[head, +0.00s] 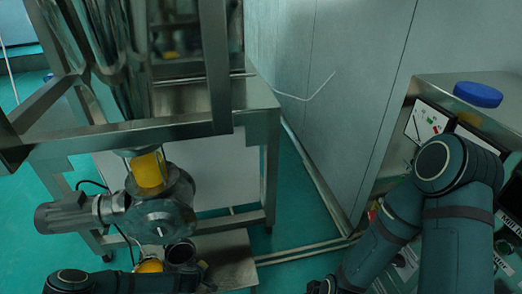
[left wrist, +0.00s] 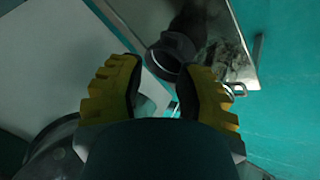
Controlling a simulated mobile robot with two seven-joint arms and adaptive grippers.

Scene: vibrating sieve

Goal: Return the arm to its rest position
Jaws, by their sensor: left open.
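My left arm (head: 120,282) reaches in along the bottom left edge of the head view, low in front of the machine. In the left wrist view my left gripper (left wrist: 162,68) has its two yellow ridged fingers apart, with nothing held between them. A dark round cup-like part (left wrist: 170,54) shows beyond the fingertips; I cannot tell its exact distance. It also shows in the head view (head: 182,252), beside the end of the arm. My right arm (head: 455,205) is bent at the right of the head view; its gripper is out of sight.
The steel sieve frame (head: 150,132) and the valve with its motor (head: 68,215) stand close above and behind my left arm. A low metal plate (head: 232,262) lies beside the cup-like part. A control panel with a blue lid (head: 478,94) on top is at the right.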

